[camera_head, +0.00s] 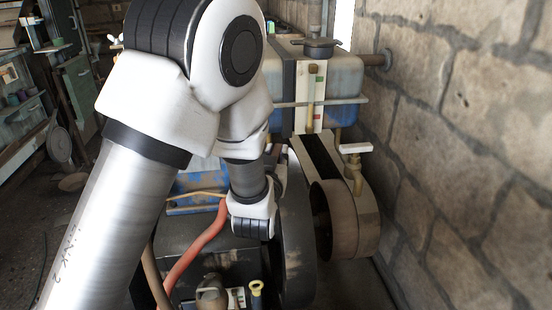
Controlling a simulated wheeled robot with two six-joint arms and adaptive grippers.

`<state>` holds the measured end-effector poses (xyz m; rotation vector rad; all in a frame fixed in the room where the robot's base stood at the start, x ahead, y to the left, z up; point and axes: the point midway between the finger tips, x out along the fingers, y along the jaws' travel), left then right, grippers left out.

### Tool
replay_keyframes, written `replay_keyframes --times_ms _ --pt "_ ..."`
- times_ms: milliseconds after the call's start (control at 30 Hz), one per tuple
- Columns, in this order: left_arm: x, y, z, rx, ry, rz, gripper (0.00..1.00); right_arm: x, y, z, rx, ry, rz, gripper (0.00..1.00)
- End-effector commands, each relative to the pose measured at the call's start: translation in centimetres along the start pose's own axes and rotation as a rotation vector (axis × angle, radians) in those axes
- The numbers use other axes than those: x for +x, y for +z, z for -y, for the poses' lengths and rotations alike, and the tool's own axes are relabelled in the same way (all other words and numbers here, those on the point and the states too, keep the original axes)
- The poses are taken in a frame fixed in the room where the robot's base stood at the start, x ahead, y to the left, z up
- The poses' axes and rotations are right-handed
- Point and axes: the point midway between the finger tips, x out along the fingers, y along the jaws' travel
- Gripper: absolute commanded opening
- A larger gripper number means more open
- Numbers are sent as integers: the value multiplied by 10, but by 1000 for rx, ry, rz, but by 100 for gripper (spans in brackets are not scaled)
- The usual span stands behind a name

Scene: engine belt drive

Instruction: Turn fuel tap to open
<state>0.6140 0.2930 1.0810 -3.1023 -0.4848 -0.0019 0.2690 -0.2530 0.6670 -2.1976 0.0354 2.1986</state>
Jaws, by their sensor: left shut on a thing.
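My left arm comes in from the left and bends down in front of the engine. My left gripper (275,165) is mostly hidden behind its own wrist, beside the big dark wheel. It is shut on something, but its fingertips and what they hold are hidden. I cannot clearly pick out the fuel tap. A blue tank (342,85) stands at the back, with a pale gauge plate (310,92) bearing green and red marks. A brass fitting with a white bar on top (356,172) stands right of the belt, apart from the gripper. My right gripper is out of view.
A dark flywheel (295,245) and a rusty belt pulley (340,222) stand right of my wrist. A red hose (200,245) curves below it. A brass valve (210,291) and yellow-topped part (256,290) are at the bottom. A stone wall (460,150) closes the right side.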

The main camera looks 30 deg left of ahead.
Motion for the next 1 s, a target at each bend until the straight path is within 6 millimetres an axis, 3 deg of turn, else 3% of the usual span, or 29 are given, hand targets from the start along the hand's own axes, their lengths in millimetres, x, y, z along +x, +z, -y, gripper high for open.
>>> replay_keyframes --times_ms 400,900,933,1000 --pt "1 -1 0 0 -196 -2 0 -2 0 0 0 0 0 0" --pt "1 -1 0 -2 -220 0 0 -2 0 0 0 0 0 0" --pt "1 -1 0 -2 -220 0 26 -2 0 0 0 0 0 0" --pt "1 -1 0 -2 -220 0 48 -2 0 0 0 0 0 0"
